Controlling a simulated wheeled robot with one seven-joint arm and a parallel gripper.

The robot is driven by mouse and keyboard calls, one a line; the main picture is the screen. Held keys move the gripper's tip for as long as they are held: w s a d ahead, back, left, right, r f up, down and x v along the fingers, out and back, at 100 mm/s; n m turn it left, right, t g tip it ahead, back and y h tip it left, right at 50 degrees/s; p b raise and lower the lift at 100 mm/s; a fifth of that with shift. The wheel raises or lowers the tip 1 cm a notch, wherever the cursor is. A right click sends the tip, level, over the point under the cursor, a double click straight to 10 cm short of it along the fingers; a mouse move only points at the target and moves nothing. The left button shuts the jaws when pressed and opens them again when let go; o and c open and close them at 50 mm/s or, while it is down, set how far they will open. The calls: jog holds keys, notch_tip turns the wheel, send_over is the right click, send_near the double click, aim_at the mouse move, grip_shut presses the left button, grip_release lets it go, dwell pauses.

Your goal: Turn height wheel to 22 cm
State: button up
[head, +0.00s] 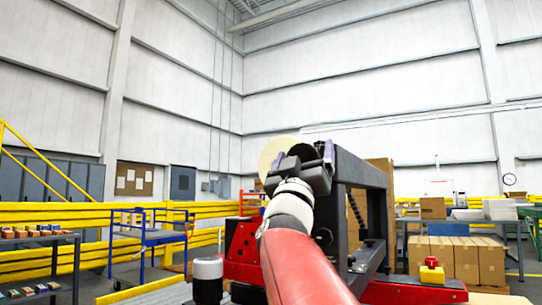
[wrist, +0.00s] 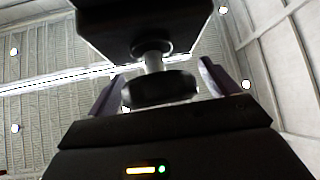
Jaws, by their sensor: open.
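The height wheel (wrist: 160,89) is a dark, thick disc on a pale short shaft below a dark block (wrist: 145,22) in the wrist view. My gripper (wrist: 158,82) is open, with one purple finger on each side of the wheel. Small gaps seem to show beside the wheel, and I cannot tell whether either finger touches it. In the head view my gripper (head: 305,156) is raised at the top left of the dark machine frame (head: 362,168); it mostly hides the wheel there. No height scale or reading is legible.
A pale yellow disc (head: 274,152) shows behind my gripper. The machine's red base (head: 412,291) carries a yellow box with a red button (head: 431,270). A blue cart (head: 150,240) and yellow railings stand left. Cardboard boxes (head: 455,258) stand right.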

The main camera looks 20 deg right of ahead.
jog(key=c, duration=1)
jog(key=shift+m, duration=0.5)
jog(key=m+g+h, duration=0.4)
jog(key=m+g, duration=0.1)
jog(key=shift+m, duration=0.4)
jog(key=m+g+h, duration=0.1)
jog(key=m+g, duration=0.2)
jog(key=m, duration=0.1)
jog(key=m+g+h, duration=0.2)
jog(key=m+g, duration=0.2)
jog(key=shift+s+d+f, duration=0.1)
jog(key=m+g, duration=0.5)
jog(key=m, duration=0.1)
jog(key=shift+s+f+m+y, duration=0.1)
jog(key=shift+m+y, duration=0.2)
jog(key=shift+s+d+f+m+g+y, duration=0.1)
jog(key=shift+m+g+y, duration=0.45)
jog(key=shift+m+g, duration=0.65)
jog(key=shift+s+d+m+g+y, duration=0.1)
jog(key=shift+m+g+y, duration=0.65)
jog(key=shift+m, duration=0.75)
jog(key=shift+g, duration=0.35)
jog(key=o, duration=1)
